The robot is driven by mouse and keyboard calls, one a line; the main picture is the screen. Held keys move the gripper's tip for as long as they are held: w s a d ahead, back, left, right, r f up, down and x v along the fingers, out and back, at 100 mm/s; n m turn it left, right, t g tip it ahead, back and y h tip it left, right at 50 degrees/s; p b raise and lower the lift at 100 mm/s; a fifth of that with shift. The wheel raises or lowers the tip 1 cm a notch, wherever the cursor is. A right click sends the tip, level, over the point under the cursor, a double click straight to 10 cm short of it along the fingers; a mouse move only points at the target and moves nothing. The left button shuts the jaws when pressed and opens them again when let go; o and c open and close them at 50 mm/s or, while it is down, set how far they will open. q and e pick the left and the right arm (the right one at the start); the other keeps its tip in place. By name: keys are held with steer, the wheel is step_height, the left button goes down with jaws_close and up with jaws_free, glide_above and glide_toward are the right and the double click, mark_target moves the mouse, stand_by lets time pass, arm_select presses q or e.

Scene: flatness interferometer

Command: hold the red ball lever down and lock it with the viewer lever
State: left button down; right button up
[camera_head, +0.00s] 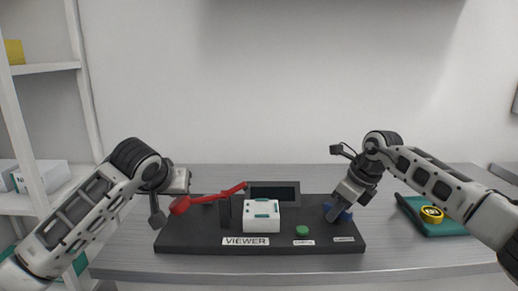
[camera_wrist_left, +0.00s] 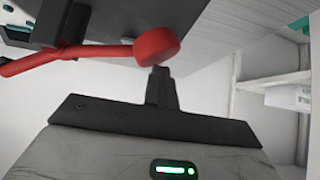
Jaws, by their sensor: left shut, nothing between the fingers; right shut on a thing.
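The red ball lever (camera_head: 212,197) slopes on the left of a black base (camera_head: 200,240), its round red end (camera_head: 180,206) lower than its right end. My left gripper (camera_head: 157,218) is shut and empty, just left of that red end. In the left wrist view the closed fingertips (camera_wrist_left: 160,75) are close to the red end (camera_wrist_left: 157,45); whether they touch it I cannot tell. My right gripper (camera_head: 339,209) is shut on a blue part (camera_head: 344,216) at the right of the base, mostly hidden by the fingers. I cannot make out which part is the viewer lever.
A white box (camera_head: 261,216) stands mid-base above a VIEWER label (camera_head: 246,241), with a dark screen (camera_head: 274,191) behind. A green button (camera_head: 302,231) is to its right. A teal mat (camera_head: 440,228) holding a yellow roll (camera_head: 431,214) lies on the grey table (camera_head: 420,262). Shelves stand left.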

steer(key=shift+a, duration=0.15)
steer(key=n, duration=0.2)
steer(key=n+g+y, duration=0.1)
steer(key=n, duration=0.1)
steer(key=shift+n+g, duration=0.3)
steer(key=shift+n, duration=0.1)
steer(key=o, duration=0.5)
steer(key=shift+r, duration=0.1)
steer(key=shift+r, duration=2.65)
